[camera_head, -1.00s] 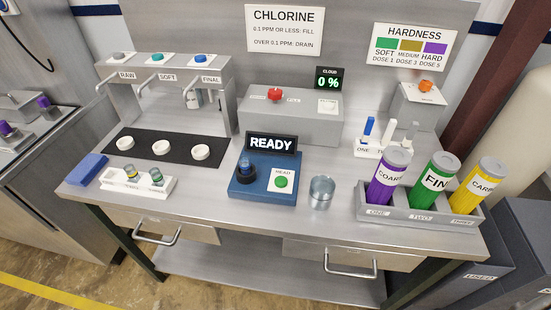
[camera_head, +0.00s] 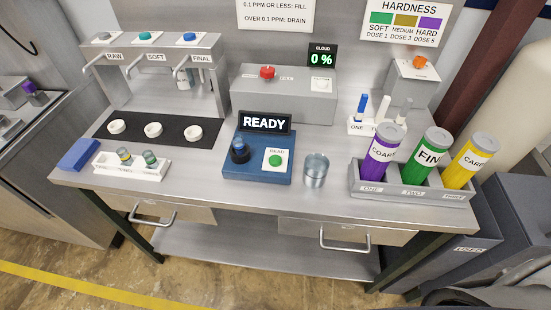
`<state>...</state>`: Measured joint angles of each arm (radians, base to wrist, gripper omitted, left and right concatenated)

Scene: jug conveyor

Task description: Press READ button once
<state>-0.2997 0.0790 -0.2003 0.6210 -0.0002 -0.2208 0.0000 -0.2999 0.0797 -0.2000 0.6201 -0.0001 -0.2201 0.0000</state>
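The READ button (camera_head: 275,160) is a green round button on a white plate. It sits on the right side of a blue meter base (camera_head: 257,178) at the front middle of the bench. A black display (camera_head: 264,122) behind it reads READY. A dark round socket with a small blue-topped vial (camera_head: 240,151) in it is left of the button. Nothing covers the button. Neither of my grippers is in view.
A clear glass beaker (camera_head: 316,170) stands just right of the meter. A white vial rack (camera_head: 131,166) and a blue block (camera_head: 80,154) are to the left. Purple, green and yellow canisters stand in a grey holder (camera_head: 412,190) at right.

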